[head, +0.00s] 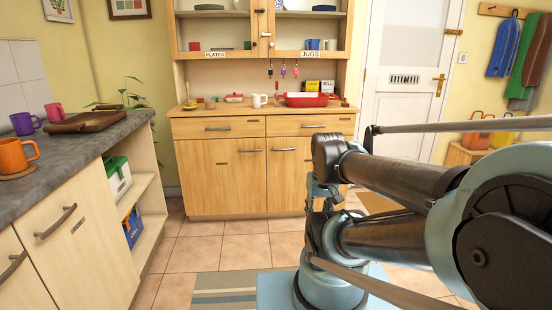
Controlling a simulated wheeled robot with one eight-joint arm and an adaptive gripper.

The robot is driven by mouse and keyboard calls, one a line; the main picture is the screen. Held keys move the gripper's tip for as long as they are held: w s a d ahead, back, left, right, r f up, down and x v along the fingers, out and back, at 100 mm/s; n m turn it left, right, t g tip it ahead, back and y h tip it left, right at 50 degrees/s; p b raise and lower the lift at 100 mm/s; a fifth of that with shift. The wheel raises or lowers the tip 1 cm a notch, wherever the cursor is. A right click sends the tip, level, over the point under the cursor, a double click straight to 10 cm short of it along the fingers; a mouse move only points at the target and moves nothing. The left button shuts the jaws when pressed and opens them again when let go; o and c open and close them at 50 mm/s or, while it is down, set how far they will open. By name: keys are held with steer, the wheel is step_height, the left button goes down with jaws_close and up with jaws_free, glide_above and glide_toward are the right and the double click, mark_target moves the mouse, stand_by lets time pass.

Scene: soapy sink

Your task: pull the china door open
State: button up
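A wooden dresser (225,195) stands against the far wall. Its two lower doors, the left lower door (222,178) and the right lower door (288,175), look shut, each with a bar handle near the top. Each has a small plate that I cannot read. The upper glazed doors carry labels, PLATES (217,54) and JUGS (312,54). No label reading china is legible, so I cannot tell which door it is. My arm fills the right side and covers the dresser's lower right edge. I cannot make out my gripper's fingers.
The dresser top bears a red dish (306,100) and mugs. A grey worktop (62,150) with mugs and a brown tray runs along the left, open shelves at its end. Tiled floor (205,255) is clear before the dresser, with a striped mat (222,288). A white door (405,60) is behind.

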steer(key=shift+w+a, duration=0.1)
steer(key=shift+a, duration=0.2)
steer(key=w+a+r+m+t+y, duration=0.1)
steer(key=w+a+r, duration=0.15)
steer(key=w, duration=0.45)
steer(key=w+a+r+t+y, duration=0.15)
steer(key=w+r, duration=0.25)
steer(key=w, duration=0.4)
steer(key=w+a+r+m+y, duration=0.1)
steer(key=w+a+r+y, duration=0.15)
steer(key=w, duration=0.45)
steer(key=w+m+t+y, duration=0.2)
steer(key=w+t, duration=0.2)
steer(key=w, duration=2)
steer(key=w+d+f+m+t+y, duration=0.15)
steer(key=w+f, duration=0.25)
steer(key=w, duration=0.4)
steer(key=w+d+f+m+t, duration=0.2)
steer(key=w+d+f+m, duration=0.1)
steer(key=w, duration=0.6)
steer(key=w+d+f+m+t+h, duration=0.1)
steer(key=w+d+f+m+t, duration=0.2)
steer(key=f, duration=0.5)
steer(key=w+d+f+m+t+h, duration=0.1)
steer(key=w+d+f+m, duration=0.1)
steer(key=w+d+f, duration=0.45)
steer(key=a+x, duration=0.2)
steer(key=x, duration=1.4)
steer(key=shift+s+f, duration=0.15)
steer(key=shift+f, duration=0.2)
